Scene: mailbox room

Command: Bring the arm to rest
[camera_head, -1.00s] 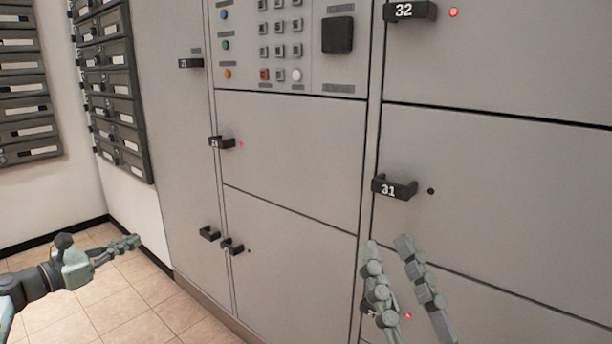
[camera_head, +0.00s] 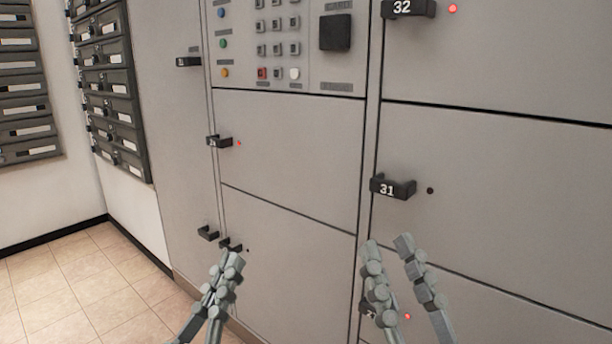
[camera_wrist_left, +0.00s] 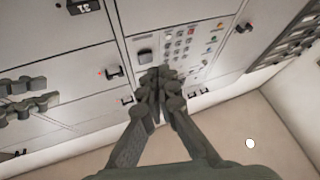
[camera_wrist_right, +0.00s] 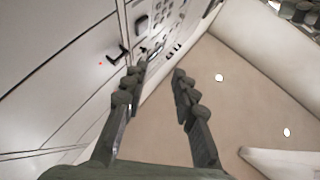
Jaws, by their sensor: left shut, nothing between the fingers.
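My left gripper (camera_head: 230,262) is at the lower middle of the head view, pointing up, its fingers together and empty. In the left wrist view its fingertips (camera_wrist_left: 160,78) meet in front of the locker wall. My right gripper (camera_head: 388,245) stands to its right in the head view, fingers apart and empty, in front of the locker wall below handle 31 (camera_head: 393,187). The right wrist view shows a clear gap between its fingers (camera_wrist_right: 158,75). Neither gripper holds anything.
The grey locker wall (camera_head: 290,150) fills the view ahead, with black handles sticking out, including handle 32 (camera_head: 408,9). A button panel (camera_head: 280,45) is at the top. Dark mailboxes (camera_head: 110,90) hang at the left. The tiled floor (camera_head: 70,280) at lower left is clear.

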